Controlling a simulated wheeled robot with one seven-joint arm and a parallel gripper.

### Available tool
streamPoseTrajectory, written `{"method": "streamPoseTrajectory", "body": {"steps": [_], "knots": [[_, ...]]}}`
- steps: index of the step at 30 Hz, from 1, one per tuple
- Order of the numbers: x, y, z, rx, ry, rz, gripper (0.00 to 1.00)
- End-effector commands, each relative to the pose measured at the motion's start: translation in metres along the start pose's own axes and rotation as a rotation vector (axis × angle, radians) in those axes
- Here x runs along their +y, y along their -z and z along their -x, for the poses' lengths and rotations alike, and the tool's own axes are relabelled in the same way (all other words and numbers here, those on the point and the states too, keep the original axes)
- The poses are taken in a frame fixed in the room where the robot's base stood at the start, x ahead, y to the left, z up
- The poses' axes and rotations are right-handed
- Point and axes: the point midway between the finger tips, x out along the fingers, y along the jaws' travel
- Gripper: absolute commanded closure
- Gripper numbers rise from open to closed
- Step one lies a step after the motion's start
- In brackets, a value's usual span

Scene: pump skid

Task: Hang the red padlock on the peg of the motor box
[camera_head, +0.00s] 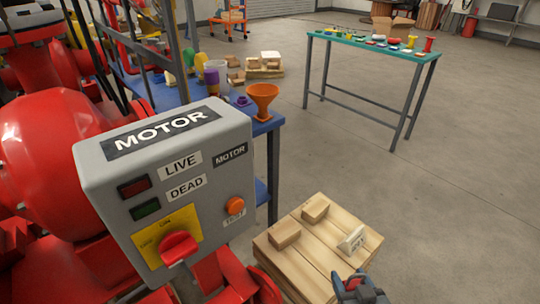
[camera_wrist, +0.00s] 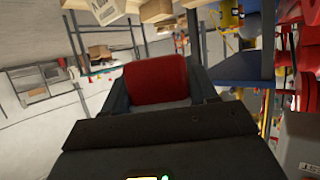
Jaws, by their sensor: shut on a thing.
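The grey motor box (camera_head: 120,190) stands at the left in the head view. It carries a red rotary switch (camera_head: 178,248) on a yellow plate, an orange test button (camera_head: 235,205) and two dark indicator windows. I cannot make out a peg on it. My gripper (camera_head: 354,284) shows at the bottom edge, right of and apart from the box. In the wrist view it is shut on the red padlock (camera_wrist: 157,80), whose red body sits between the two dark fingers. The padlock's shackle cannot be made out. A grey corner of the motor box (camera_wrist: 302,140) shows at the lower right there.
A wooden crate top (camera_head: 300,255) with small blocks and a white label lies just beyond my gripper. A blue bench (camera_head: 262,125) with an orange funnel (camera_head: 262,98) stands behind the box. Red pump parts (camera_head: 40,160) crowd the left. Open floor lies at the right.

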Motion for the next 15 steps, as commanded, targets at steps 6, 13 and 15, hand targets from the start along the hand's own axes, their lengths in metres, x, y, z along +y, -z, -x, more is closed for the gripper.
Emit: {"method": "streamPoseTrajectory", "body": {"steps": [6, 13, 15], "knots": [[0.002, -0.004, -0.002, 0.000, 0.006, 0.003, 0.78], [0.024, -0.030, -0.020, 0.003, 0.077, 0.032, 0.78], [0.034, -0.039, -0.026, 0.003, 0.122, 0.050, 0.78]]}}
